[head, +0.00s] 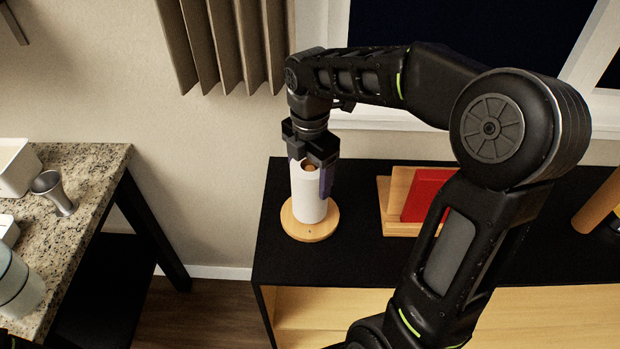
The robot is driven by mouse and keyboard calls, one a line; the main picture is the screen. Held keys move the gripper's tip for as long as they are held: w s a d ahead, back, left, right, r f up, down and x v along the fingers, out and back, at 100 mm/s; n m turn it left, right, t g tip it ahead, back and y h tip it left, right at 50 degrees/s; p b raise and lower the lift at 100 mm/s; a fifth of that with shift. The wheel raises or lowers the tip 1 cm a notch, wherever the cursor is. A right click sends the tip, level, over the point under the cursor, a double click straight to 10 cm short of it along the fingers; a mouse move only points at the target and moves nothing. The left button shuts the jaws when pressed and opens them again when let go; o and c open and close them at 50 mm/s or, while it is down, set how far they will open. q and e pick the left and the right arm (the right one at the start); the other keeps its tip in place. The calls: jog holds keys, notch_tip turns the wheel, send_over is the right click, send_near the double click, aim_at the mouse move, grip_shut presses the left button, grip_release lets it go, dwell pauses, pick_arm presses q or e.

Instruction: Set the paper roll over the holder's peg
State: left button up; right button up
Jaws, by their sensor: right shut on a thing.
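The white paper roll (308,200) stands upright over the round wooden holder (310,231) on the black shelf top. The tip of the holder's peg (309,167) shows in the roll's top opening, so the roll is around the peg. The roll's lower end appears at the holder's base; whether it touches cannot be told. My right gripper (314,172) points down from above, its fingers on either side of the roll's upper part, shut on it. The gripper hides part of the roll's top. My left gripper is not in view.
A wooden stand with a red item (424,194) is right of the holder on the shelf (360,245). A wooden cylinder (596,200) lies farther right. A granite counter (85,185) with a metal jigger (54,191) is at left. A curtain (230,40) hangs behind.

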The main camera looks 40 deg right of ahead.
jog(key=shift+f, duration=0.6)
jog(key=shift+f, duration=0.25)
jog(key=o, duration=1.4)
jog(key=shift+r, duration=0.15)
